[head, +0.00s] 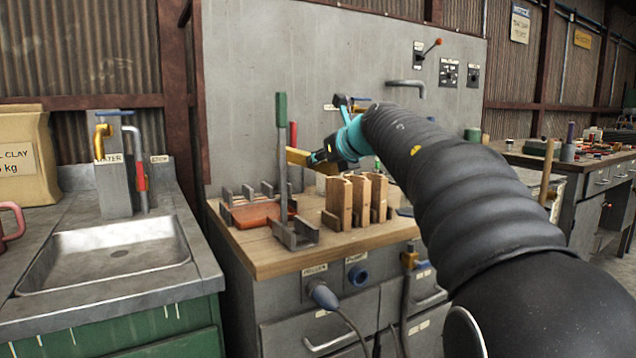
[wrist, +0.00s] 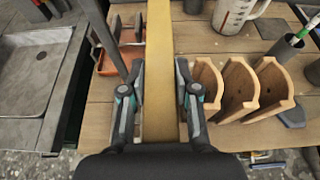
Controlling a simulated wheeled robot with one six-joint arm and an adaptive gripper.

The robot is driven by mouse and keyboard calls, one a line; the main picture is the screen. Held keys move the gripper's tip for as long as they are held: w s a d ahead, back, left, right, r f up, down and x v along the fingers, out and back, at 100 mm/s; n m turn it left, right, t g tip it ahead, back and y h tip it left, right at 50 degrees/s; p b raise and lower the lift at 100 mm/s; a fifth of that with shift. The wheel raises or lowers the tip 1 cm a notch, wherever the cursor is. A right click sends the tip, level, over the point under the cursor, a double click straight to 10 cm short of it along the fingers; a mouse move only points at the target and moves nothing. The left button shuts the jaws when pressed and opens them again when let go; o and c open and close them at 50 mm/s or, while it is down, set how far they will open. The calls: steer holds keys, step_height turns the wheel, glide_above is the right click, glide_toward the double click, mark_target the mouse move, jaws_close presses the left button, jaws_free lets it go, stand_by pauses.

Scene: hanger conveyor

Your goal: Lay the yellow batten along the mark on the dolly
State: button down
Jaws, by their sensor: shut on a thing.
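The yellow batten (wrist: 159,75) is long and flat. In the wrist view it runs from the top edge down between the fingers of my gripper (wrist: 160,95), which is shut on it. In the head view the batten's end (head: 298,157) sticks out to the left of my gripper (head: 328,158), above the wooden bench top; my arm hides the rest. I cannot make out the dolly or its mark in either view.
A sink (head: 110,250) is at the left. A jug (wrist: 232,14) shows in the wrist view.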

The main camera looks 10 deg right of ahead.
steer(key=shift+s+a+f, duration=0.15)
steer(key=shift+a+f, duration=0.2)
steer(key=shift+a, duration=0.15)
steer(key=shift+f+b, duration=0.75)
steer(key=shift+f, duration=1.2)
steer(key=shift+f, duration=0.65)
steer(key=c, duration=0.8)
jaws_free()
steer(key=shift+c, duration=0.2)
glide_toward(331, 175)
steer(key=x, duration=0.4)
